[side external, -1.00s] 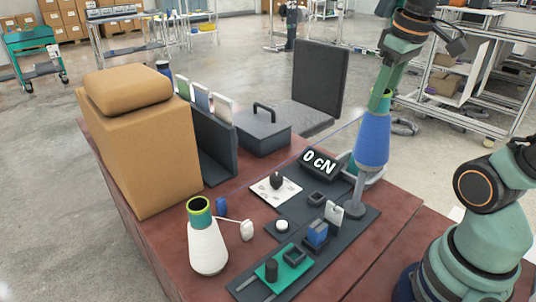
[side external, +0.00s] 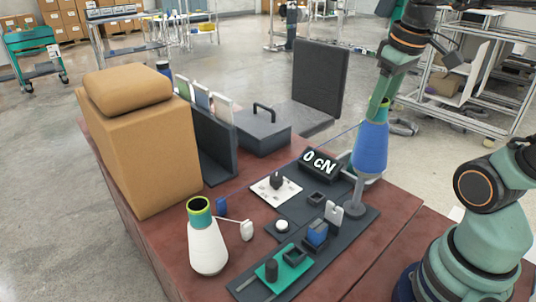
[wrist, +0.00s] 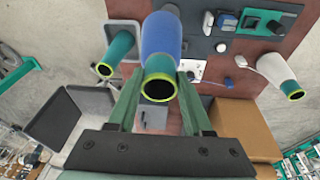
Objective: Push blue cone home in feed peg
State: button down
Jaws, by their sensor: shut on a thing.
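The blue cone (side external: 370,148) is upright with a slight tilt in the side view, its green tube end up. My gripper (side external: 380,106) is shut on that tube end from above. In the wrist view my gripper (wrist: 158,92) has its two green fingers on either side of the tube, and the blue cone (wrist: 162,38) extends away beyond it. The grey feed peg stand (side external: 356,195) rises from the dark base plate directly under the cone. The cone's lower end meets the stand's top; how far the peg reaches inside is hidden.
A white cone (side external: 208,250) with a green tube stands at the table's front left. A display reading 0 cN (side external: 320,164) sits left of the stand. A blue block (side external: 317,233) and green plate (side external: 275,272) are nearer. Another green-tubed cone (wrist: 120,47) shows in the wrist view.

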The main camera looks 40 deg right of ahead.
send_over(370, 150)
jog(key=d, duration=0.2)
jog(key=shift+x, duration=2.2)
jog(key=shift+f, duration=0.1)
jog(key=shift+s+a+x, duration=0.1)
jog(key=shift+s+x, duration=0.1)
jog(key=shift+x, duration=0.6)
jog(key=shift+s+a+x, duration=0.1)
jog(key=shift+s+x, duration=0.05)
jog(key=shift+x, duration=0.6)
jog(key=shift+s+x, duration=0.2)
jog(key=shift+x, duration=0.6)
jog(key=shift+f, duration=0.15)
jog(key=shift+s+x, duration=0.2)
jog(key=shift+x, duration=0.7)
jog(key=shift+f, duration=0.2)
grip_release()
